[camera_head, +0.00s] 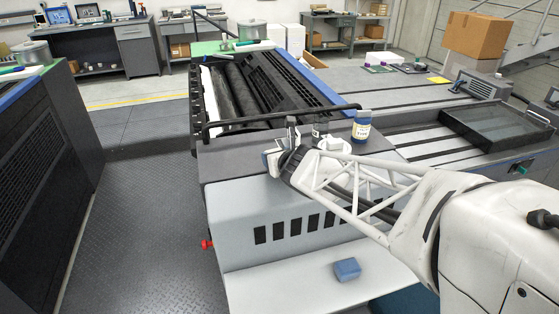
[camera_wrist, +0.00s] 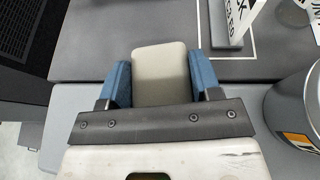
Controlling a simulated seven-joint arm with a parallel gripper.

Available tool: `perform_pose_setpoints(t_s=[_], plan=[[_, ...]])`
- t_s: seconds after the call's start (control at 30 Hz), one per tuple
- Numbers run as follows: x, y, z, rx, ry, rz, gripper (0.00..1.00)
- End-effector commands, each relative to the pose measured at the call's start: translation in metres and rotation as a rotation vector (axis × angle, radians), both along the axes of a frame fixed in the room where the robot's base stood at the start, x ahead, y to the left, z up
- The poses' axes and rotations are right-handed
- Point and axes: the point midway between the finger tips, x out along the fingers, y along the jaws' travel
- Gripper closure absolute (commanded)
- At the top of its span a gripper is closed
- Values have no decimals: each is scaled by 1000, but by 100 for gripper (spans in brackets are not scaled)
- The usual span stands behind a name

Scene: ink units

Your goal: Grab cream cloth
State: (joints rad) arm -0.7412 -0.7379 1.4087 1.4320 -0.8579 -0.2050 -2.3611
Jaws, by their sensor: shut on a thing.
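The cream cloth (camera_wrist: 159,75) is a pale, folded pad with rounded corners. In the wrist view it sits between the two blue finger pads of my gripper (camera_wrist: 161,84), which is shut on it from both sides. In the head view my gripper (camera_head: 291,135) is at the front left of the grey top of the machine. There the cloth cannot be made out clearly from the gripper parts. I cannot tell whether the cloth still touches the surface below.
A metal can (camera_wrist: 296,108) is close on the right in the wrist view, and a small sign (camera_wrist: 231,22) stands ahead. A blue block (camera_head: 347,270) lies on the lower ledge. Black rails and rollers (camera_head: 258,82) lie behind.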

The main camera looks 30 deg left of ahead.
Motion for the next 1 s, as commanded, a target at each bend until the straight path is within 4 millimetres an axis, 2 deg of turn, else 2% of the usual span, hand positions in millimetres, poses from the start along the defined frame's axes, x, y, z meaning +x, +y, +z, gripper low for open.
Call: perform_pose_setpoints(t_s=[0.17, 0.47, 1.0], plan=[[0, 0, 14, -1, -1, 0, 65], [-15, -14, 17, 1, 1, 0, 65], [-70, -66, 24, 0, -1, 0, 65]])
